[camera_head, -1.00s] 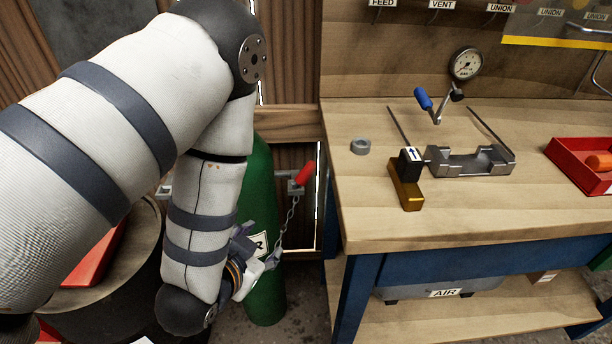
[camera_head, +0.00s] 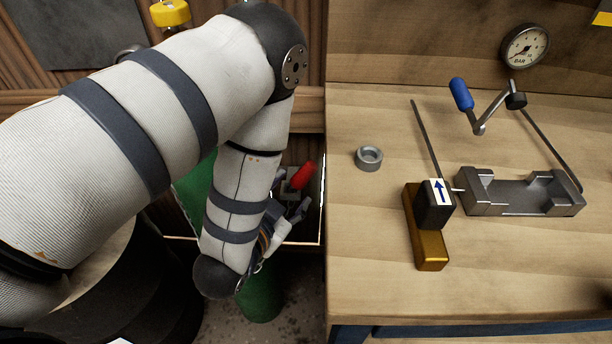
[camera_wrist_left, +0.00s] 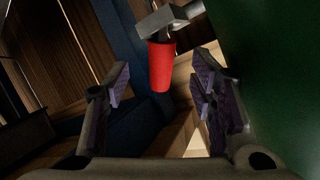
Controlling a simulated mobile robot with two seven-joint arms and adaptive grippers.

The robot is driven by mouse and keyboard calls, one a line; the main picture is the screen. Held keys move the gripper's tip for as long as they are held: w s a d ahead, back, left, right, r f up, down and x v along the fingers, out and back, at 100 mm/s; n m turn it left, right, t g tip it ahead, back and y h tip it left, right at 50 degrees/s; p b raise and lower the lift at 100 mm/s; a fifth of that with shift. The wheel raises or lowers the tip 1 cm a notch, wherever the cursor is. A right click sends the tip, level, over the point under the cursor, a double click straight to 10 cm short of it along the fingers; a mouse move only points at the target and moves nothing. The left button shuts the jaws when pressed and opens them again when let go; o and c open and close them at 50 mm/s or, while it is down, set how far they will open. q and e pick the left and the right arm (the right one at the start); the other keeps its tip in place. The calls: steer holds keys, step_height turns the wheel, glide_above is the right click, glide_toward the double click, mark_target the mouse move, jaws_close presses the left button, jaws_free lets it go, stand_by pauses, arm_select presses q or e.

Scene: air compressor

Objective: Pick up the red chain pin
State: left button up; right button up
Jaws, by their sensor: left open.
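The red chain pin (camera_head: 303,174) has a red grip and sits in a grey bracket (camera_head: 291,189) beside the green gas cylinder (camera_head: 259,298). In the left wrist view the red grip (camera_wrist_left: 161,68) hangs below the grey bracket (camera_wrist_left: 168,20), between my fingers in the picture. My left gripper (camera_head: 287,212) is open and empty, just below the pin in the head view. In the left wrist view its two fingers (camera_wrist_left: 162,82) stand apart on either side of the red grip, with gaps showing. My left arm hides much of the cylinder. My right gripper is not in view.
The wooden workbench (camera_head: 375,270) stands close on the right, its left edge near the pin. It bears a grey ring (camera_head: 369,158), a black and brass block (camera_head: 427,235), a metal cradle (camera_head: 520,195) and a pressure gauge (camera_head: 525,46).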

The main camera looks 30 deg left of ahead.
mark_target(299, 180)
arm_select(q)
steer(key=x, duration=0.6)
steer(key=shift+w+r+b, duration=0.15)
steer(key=shift+w+b, duration=0.25)
steer(key=shift+w, duration=0.1)
jaws_close()
